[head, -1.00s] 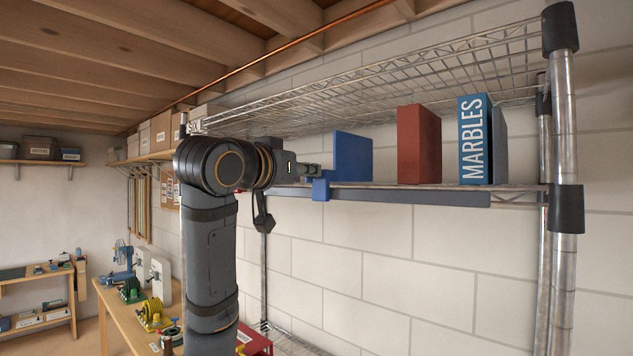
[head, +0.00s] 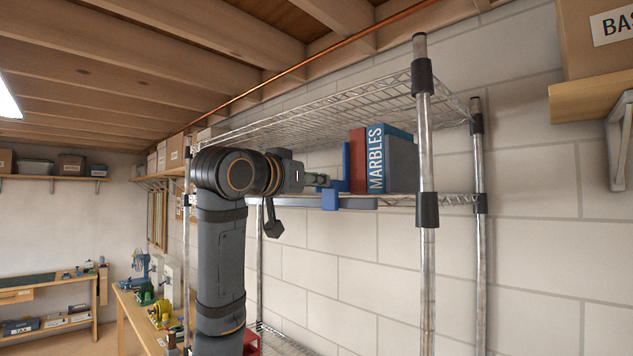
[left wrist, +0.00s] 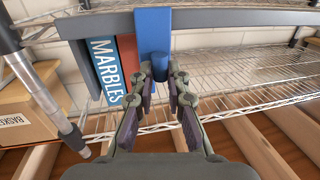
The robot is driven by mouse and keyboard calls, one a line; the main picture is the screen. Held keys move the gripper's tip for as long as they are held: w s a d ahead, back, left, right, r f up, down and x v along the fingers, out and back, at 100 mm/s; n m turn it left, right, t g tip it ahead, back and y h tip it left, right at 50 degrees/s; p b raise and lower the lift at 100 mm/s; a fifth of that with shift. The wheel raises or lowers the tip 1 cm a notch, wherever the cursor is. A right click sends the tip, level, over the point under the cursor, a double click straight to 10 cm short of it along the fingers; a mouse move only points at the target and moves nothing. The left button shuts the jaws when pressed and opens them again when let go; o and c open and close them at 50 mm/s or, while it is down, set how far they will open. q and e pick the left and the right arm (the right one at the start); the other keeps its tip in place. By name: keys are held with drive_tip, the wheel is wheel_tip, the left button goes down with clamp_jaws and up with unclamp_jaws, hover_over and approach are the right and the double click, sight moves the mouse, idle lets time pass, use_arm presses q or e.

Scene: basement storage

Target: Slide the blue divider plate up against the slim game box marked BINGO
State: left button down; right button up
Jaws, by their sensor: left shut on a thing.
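The blue divider plate (head: 346,165) stands upright on the wire shelf, directly left of a plain red box (head: 358,160). I cannot tell whether they touch. The blue box marked MARBLES (head: 376,160) is right of the red one. No BINGO lettering is readable. My left gripper (head: 322,184) is at the shelf's front edge. In the left wrist view my left gripper (left wrist: 160,88) is shut on the round grip of the blue divider (left wrist: 153,30), with the red box (left wrist: 126,50) and the MARBLES box (left wrist: 104,70) to its left. My right gripper is out of view.
A metal shelf post (head: 425,150) rises right of the boxes. A wire shelf (head: 330,100) hangs over them. A wooden wall shelf with a cardboard box (head: 600,45) is at the upper right. The shelf left of the divider is largely hidden by my arm.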

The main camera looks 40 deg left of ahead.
use_arm(q)
drive_tip(key=shift+r, duration=0.1)
drive_tip(key=c, duration=1.3)
unclamp_jaws()
drive_tip(key=shift+s, duration=0.1)
drive_tip(key=shift+c, duration=0.2)
drive_tip(key=s+d, duration=0.1)
drive_tip(key=s, duration=1.1)
drive_tip(key=shift+d, duration=0.2)
